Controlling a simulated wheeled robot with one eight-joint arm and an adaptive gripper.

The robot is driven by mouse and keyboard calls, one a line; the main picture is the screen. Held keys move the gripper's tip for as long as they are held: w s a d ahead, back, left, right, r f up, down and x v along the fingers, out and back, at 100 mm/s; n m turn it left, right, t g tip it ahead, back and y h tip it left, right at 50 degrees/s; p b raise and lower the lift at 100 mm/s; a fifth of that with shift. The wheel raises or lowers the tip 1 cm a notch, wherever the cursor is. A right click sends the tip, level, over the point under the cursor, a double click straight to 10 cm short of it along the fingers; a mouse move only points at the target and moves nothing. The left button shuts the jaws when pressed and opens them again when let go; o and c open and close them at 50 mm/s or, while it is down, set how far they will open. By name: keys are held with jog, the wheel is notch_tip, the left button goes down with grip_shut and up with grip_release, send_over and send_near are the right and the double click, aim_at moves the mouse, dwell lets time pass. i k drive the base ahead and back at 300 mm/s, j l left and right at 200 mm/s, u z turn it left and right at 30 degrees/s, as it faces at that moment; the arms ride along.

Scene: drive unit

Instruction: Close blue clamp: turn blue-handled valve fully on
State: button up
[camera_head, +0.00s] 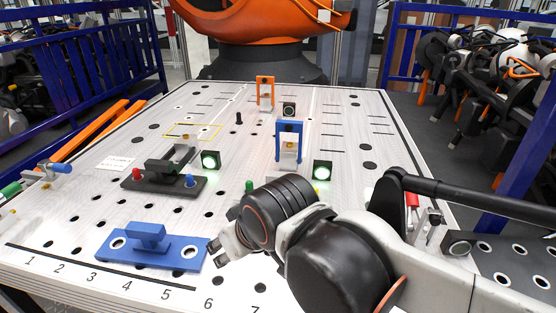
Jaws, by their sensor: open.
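A valve with a blue handle (61,168) sits at the table's left edge, its handle pointing right in the picture. A blue upright frame (290,128), perhaps the blue clamp, stands on the table right of centre with a pale part inside it. My gripper (213,252) is low over the front of the table, open, at the right end of a blue block. It is far to the right of the blue-handled valve. I cannot tell whether it touches the block. My arm hides part of the table at the right.
The blue block (160,259) with a raised grip lies at the front. A black fixture (163,186) with red and blue buttons stands behind it. A green-handled valve (10,190) is at the left edge. Lit boxes (210,160) and an orange frame (265,93) stand farther back.

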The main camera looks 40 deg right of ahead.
aim_at(46, 166)
jog(key=i+j+u, duration=0.1)
jog(key=i+j, duration=0.3)
jog(key=i+j+u, duration=0.1)
jog(key=i+j, duration=0.3)
jog(key=j, duration=0.2)
